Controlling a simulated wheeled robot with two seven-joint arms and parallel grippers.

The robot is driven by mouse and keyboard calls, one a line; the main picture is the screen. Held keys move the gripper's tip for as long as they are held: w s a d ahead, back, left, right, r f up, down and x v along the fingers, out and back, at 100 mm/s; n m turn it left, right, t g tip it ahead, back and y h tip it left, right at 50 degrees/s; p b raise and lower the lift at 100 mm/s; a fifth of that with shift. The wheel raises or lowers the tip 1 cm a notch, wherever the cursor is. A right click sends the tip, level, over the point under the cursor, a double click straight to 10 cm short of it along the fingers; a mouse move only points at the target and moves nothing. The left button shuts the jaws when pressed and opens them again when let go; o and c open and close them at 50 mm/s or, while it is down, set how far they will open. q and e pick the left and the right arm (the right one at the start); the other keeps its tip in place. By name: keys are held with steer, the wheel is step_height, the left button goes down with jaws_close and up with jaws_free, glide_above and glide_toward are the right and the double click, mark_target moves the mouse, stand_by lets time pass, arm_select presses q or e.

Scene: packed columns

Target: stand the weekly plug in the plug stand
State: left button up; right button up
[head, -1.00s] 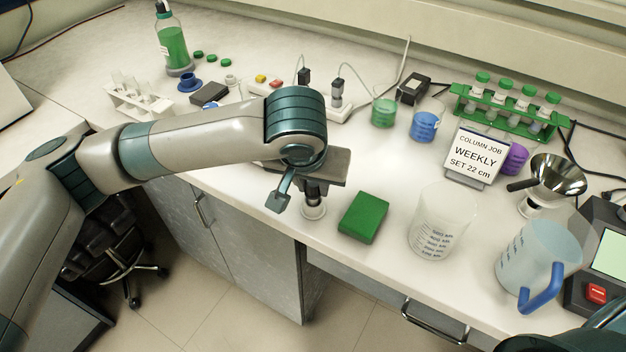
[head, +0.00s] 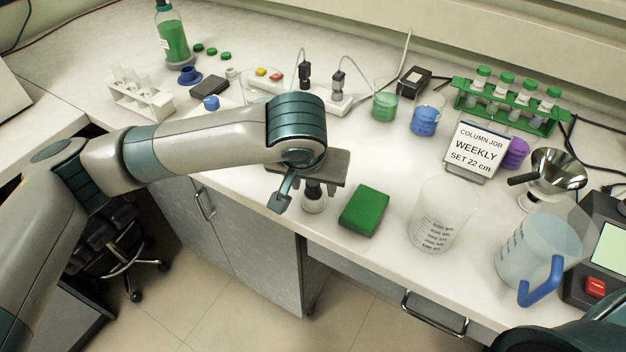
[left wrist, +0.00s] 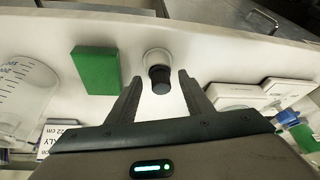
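A dark, round-topped piece (left wrist: 160,80) stands upright at a white round base (left wrist: 156,57) near the bench's front edge. These look like the plug and its stand, but no label on them can be read. In the head view the white base (head: 314,204) shows below my left gripper (head: 297,196), which hides most of the dark piece. In the left wrist view my left gripper (left wrist: 160,80) is open. Its fingers are on either side of the dark piece, with a gap at each side. My right gripper is not in view.
A green block (head: 364,211) lies just right of the base, with a clear beaker (head: 440,215) and a jug (head: 540,255) beyond. A sign (head: 477,150) reads "COLUMN JOB WEEKLY SET 22 cm".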

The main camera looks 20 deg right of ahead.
arm_select(q)
steer(key=shift+d, duration=0.1)
steer(key=v, duration=1.2)
steer(key=shift+f, duration=0.15)
stand_by(0.9)
